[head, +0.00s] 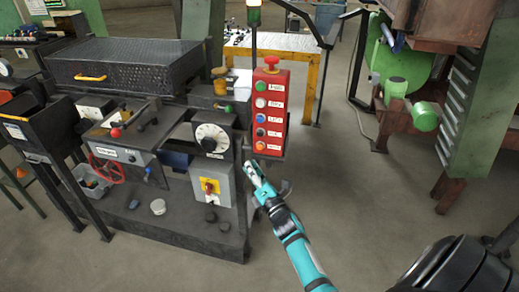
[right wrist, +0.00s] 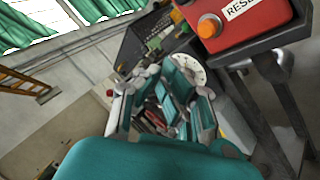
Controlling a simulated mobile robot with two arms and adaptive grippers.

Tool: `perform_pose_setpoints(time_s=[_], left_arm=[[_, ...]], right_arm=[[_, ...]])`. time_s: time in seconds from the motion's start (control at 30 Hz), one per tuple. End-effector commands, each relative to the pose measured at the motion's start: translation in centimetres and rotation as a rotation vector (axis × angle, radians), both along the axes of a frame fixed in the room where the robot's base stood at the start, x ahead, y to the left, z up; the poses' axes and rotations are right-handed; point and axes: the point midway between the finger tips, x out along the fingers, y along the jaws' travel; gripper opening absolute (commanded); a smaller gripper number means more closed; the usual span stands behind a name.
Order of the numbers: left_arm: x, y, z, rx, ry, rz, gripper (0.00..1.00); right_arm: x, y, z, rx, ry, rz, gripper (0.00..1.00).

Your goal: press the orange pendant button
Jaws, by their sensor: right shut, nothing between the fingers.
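The red pendant box (head: 287,108) stands upright on a post in the middle of the head view, with a column of labelled buttons. The orange button (head: 260,145) is the lowest of them. It also shows in the right wrist view (right wrist: 209,25), beside a partly cut-off label starting "RESE". My right gripper (head: 250,168) is shut and empty, just below and left of the orange button in the head view, apart from it. In the right wrist view the fingers (right wrist: 172,78) point left of and below the button. My left gripper is not in view.
A dark control bench with a white dial (head: 210,138) and a grey switch box (head: 213,187) stands close to the left of my right gripper. A yellow-framed table (head: 312,75) is behind the pendant. Green and rusty machinery (head: 425,118) stands at right. The floor between is clear.

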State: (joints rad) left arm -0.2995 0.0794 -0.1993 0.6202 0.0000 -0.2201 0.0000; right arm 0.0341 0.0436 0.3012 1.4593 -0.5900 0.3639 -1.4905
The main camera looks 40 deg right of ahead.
Motion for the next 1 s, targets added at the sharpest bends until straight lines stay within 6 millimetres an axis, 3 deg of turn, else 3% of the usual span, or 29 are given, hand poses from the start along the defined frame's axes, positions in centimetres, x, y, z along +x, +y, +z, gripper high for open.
perform_pose_setpoints(time_s=[0.4,1.0], left_arm=[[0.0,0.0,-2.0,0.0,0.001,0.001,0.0],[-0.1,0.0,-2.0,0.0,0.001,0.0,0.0]], right_arm=[[3.1,-3.6,-0.2,0.0,0.0,0.0,0.0],[3.4,-4.0,0.0,0.001,0.001,0.0,0.0]])
